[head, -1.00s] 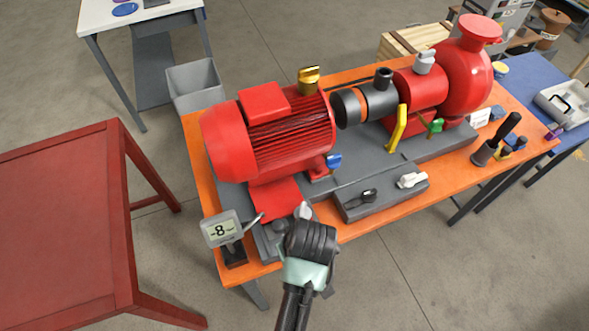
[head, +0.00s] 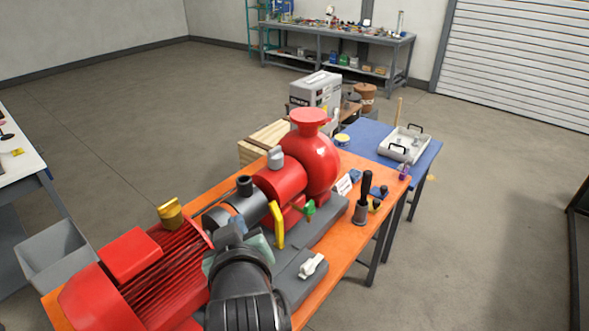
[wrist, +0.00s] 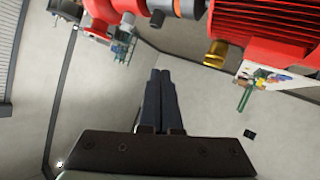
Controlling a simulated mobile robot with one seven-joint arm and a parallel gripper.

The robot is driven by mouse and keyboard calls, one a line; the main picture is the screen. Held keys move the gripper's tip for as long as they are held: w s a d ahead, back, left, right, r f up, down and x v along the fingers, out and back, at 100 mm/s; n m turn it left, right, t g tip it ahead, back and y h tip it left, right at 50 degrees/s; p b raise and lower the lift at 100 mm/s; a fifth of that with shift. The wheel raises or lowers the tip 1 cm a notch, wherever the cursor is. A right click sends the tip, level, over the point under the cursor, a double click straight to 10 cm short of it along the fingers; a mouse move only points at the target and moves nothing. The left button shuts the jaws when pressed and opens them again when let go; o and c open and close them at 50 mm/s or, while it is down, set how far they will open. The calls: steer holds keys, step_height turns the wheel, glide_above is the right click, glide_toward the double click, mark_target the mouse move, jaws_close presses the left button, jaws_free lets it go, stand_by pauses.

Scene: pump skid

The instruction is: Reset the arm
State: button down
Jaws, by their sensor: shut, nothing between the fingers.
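My gripper (wrist: 160,90) shows in the wrist view with its two dark fingers shut together and nothing between them. In the head view my arm rises in front of the red motor (head: 150,265) and the dark coupling (head: 248,208). The arm covers part of the motor and the grey base. I cannot tell its exact clearance from them.
The red pump (head: 315,165) stands at the far end of the orange bench (head: 345,235). A white-handled switch (head: 311,266), a black-handled tool (head: 363,200) and a blue table (head: 420,160) with a grey tray (head: 402,145) are to the right.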

steer(key=d+r+m+t, duration=0.25)
steer(key=r+t, duration=0.25)
steer(key=r, duration=0.9)
steer(key=s+d+r+m+t+h, duration=0.1)
steer(key=s+d+r+t, duration=0.1)
steer(key=r, duration=0.5)
steer(key=s+d+r+m+t+h+b, duration=0.1)
steer(key=s+d+r+t, duration=0.1)
steer(key=s+r+t, duration=0.2)
steer(key=s+d+r+m+t+h+b, duration=0.1)
steer(key=s+d+r+t, duration=0.1)
steer(key=s+r, duration=0.5)
step_height(320, 180, up, 4)
steer(key=shift+s+d+r+m+t, duration=0.25)
steer(key=shift+d+m+t, duration=0.15)
steer(key=shift+t, duration=0.2)
